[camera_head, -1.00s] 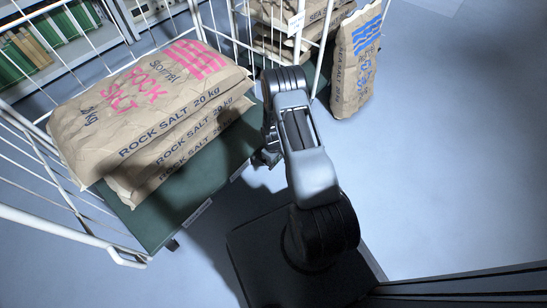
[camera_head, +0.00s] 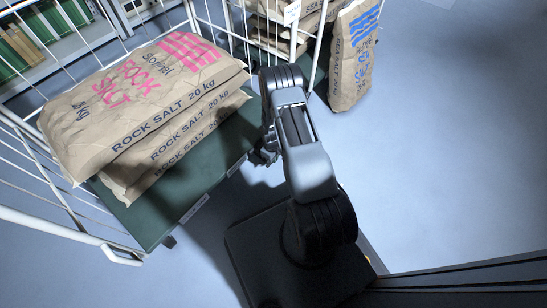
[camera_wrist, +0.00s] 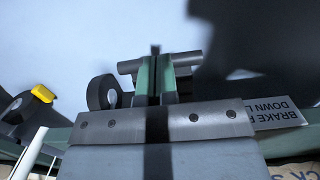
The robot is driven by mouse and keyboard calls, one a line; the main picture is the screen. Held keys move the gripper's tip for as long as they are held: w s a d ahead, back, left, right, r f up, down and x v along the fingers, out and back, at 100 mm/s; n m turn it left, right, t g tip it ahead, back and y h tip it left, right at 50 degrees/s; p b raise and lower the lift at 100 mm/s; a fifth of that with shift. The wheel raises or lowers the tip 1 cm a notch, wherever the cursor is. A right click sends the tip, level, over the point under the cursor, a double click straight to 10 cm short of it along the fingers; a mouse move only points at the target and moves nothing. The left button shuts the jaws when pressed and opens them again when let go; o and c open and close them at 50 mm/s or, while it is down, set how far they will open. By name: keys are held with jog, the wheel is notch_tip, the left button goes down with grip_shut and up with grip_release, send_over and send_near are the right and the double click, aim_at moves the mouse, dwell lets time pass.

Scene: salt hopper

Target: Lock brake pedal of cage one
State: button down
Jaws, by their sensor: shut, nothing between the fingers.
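A white wire cage (camera_head: 62,228) with a dark green deck (camera_head: 150,222) carries stacked rock salt sacks at the left in the head view. I cannot read which number it bears. My gripper (camera_head: 262,157) is low beside the deck's right edge, partly hidden by my arm. In the wrist view my gripper (camera_wrist: 155,75) is shut and empty, its fingers close together. A grey bar (camera_wrist: 188,60) shows at the fingertips; contact is unclear. A dark wheel (camera_wrist: 103,92) is just left. A yellow tab (camera_wrist: 43,93) sits by another wheel (camera_wrist: 18,108). An upside-down brake label (camera_wrist: 275,115) is at right.
Shelves (camera_head: 45,45) with green files are at the upper left. The floor (camera_head: 450,150) at the right is clear.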

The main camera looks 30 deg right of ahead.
notch_tip(320, 180, up, 13)
jog(key=s+d+p, duration=0.1)
jog(key=s+p, duration=0.1)
jog(key=p, duration=0.4)
jog(key=shift+s+d+p, duration=0.15)
jog(key=shift+s+p, duration=0.2)
jog(key=shift+s, duration=0.05)
jog(key=shift+f, duration=0.1)
